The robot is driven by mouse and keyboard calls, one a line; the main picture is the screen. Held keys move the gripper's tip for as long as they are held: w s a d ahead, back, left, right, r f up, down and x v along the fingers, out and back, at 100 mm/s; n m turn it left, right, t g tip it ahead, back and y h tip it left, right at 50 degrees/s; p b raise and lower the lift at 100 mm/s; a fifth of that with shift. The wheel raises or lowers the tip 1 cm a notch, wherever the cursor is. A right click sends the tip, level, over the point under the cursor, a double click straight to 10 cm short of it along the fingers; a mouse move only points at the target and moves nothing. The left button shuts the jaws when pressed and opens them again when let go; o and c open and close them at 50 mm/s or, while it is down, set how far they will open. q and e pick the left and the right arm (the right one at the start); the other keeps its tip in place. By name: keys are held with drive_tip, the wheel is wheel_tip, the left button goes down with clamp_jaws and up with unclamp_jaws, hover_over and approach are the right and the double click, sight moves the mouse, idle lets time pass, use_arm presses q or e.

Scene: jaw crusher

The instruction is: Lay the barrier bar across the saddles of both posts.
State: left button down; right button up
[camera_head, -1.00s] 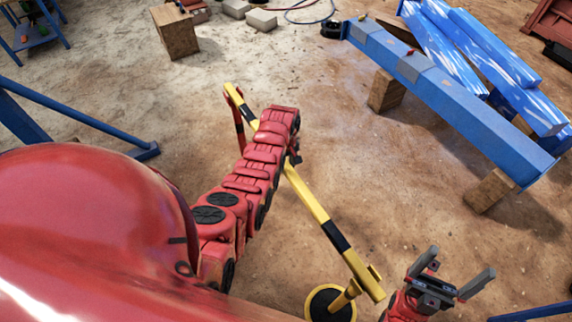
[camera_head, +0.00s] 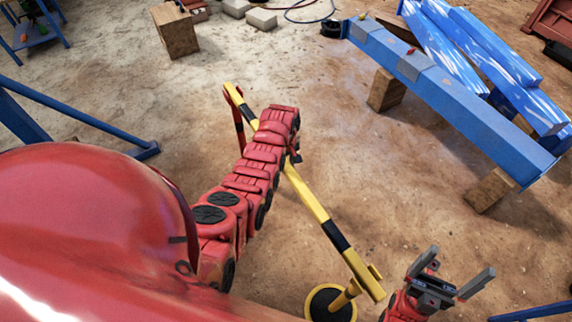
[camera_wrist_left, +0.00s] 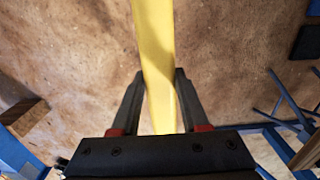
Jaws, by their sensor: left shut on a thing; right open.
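The yellow-and-black barrier bar (camera_head: 310,200) runs diagonally through the head view, partly hidden behind my left arm. My left gripper (camera_head: 293,158) is mostly hidden there. In the left wrist view, its fingers (camera_wrist_left: 158,78) close on the yellow bar (camera_wrist_left: 154,35) from both sides. The bar's near end lies over the top of a yellow post (camera_head: 345,298) with a round black base. A saddle prong (camera_head: 375,271) shows beside the bar; contact cannot be told. A red upright (camera_head: 238,118), apparently the other post, stands by the bar's far end. My right gripper (camera_head: 460,270) is open and empty.
Blue steel beams (camera_head: 440,85) rest on wooden blocks (camera_head: 387,91) at the upper right. A wooden block (camera_head: 174,31) stands at the upper left, and a blue frame (camera_head: 75,115) at the left. The dirt floor between is clear.

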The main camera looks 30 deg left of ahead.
use_arm(q)
drive_tip(key=shift+c, duration=1.6)
unclamp_jaws()
drive_tip(key=shift+r+p, duration=0.95)
drive_tip(key=shift+r, duration=0.65)
drive_tip(key=shift+r+p, duration=1.15)
drive_tip(key=shift+r, duration=1.35)
drive_tip(key=shift+r+p, duration=0.45)
drive_tip(key=shift+r, duration=0.95)
drive_tip(key=shift+r, duration=0.1)
